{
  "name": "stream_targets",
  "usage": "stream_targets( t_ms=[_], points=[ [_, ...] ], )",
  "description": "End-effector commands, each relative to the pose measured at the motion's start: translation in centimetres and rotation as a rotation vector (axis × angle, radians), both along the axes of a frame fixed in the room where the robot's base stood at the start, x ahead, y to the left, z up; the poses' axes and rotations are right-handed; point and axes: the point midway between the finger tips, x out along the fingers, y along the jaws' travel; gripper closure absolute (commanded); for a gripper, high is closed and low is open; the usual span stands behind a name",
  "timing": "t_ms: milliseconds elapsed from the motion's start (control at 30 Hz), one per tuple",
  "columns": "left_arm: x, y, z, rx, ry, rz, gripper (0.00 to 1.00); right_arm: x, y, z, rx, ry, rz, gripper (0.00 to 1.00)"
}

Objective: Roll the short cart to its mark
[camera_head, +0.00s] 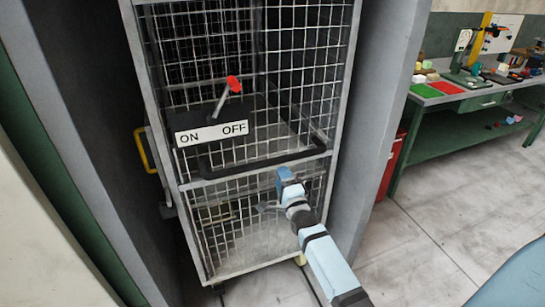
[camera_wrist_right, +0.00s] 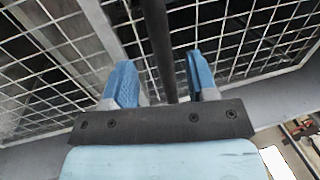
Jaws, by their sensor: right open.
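A wire-mesh cage cart (camera_head: 232,262) on small wheels stands between grey walls in the head view. I cannot tell whether it is the short cart. A black handle bar (camera_head: 230,169) runs across its front. My right gripper (camera_head: 287,174) is at the bar's right half, its blue fingers open. In the right wrist view, the open fingers (camera_wrist_right: 160,82) lie on either side of the dark bar (camera_wrist_right: 155,40), which appears between them, not clamped. Its depth between the fingers is hard to judge. No floor mark can be made out. My left gripper is not in view.
A red-tipped lever (camera_head: 233,84) and an ON/OFF plate (camera_head: 212,133) show at the cart's front. Grey walls stand close on both sides. A green workbench (camera_head: 470,104) with small items and a red container (camera_head: 391,164) are at right. The floor (camera_head: 425,235) at lower right is clear.

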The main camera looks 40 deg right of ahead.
Motion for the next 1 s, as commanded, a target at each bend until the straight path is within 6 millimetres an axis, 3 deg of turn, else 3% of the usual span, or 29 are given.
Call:
stream_targets(
  t_ms=[200, 400, 600, 867, 1000],
  points=[
    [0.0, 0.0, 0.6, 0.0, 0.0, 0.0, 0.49, 4.6, -1.1, 1.2, 0.0, -0.001, 0.0, 0.47],
    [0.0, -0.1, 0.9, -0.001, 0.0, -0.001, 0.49, 7.6, -1.9, 1.7, -0.001, 0.0, 0.0, 0.47],
    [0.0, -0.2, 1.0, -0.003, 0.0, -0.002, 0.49, 8.9, -2.2, 1.9, -0.001, 0.0, 0.0, 0.47],
    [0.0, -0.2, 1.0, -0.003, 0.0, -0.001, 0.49, 8.9, -2.2, 1.8, -0.002, 0.0, 0.0, 0.47],
    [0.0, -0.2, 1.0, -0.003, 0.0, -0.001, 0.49, 8.9, -2.2, 1.8, -0.001, 0.0, 0.0, 0.75]
  ],
)
